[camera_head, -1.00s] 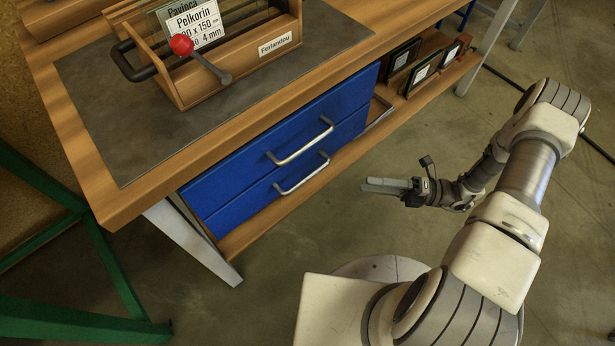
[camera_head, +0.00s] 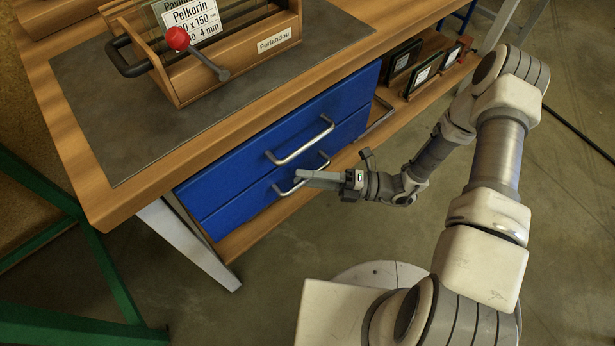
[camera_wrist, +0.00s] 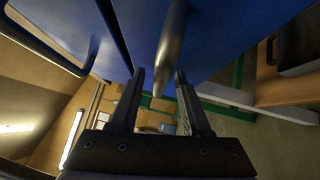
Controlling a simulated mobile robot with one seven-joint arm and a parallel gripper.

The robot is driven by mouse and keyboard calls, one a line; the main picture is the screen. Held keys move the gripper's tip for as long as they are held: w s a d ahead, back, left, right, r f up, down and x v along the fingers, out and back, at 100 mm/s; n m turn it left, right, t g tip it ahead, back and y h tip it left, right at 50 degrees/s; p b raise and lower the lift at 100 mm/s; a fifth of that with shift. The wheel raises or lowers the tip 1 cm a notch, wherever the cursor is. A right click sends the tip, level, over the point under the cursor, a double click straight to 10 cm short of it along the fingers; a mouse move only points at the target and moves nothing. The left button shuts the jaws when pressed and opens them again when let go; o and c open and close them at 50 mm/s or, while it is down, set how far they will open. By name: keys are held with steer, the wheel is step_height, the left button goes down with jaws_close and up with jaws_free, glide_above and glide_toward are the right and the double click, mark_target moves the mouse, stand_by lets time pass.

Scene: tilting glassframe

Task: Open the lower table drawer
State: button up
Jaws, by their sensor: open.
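The lower drawer (camera_head: 238,210) is a blue front under the workbench, flush with the upper one, so it looks shut. Its curved metal handle (camera_head: 283,190) is partly covered by my gripper (camera_head: 303,177), whose fingertips are at the handle's right part. In the wrist view my gripper (camera_wrist: 163,85) is open, with its two dark fingers apart. The metal handle bar (camera_wrist: 172,45) runs into the gap between the fingertips, in front of the blue drawer face. I cannot tell whether a finger touches it.
The upper blue drawer (camera_head: 230,172) with its own handle (camera_head: 300,147) is just above. The workbench top (camera_head: 110,110) carries a wooden crate (camera_head: 235,60) with a red-knobbed lever. A wooden shelf (camera_head: 425,92) with dark framed panels is to the right. The floor in front is clear.

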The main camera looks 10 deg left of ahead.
jaws_close()
stand_by(1.4)
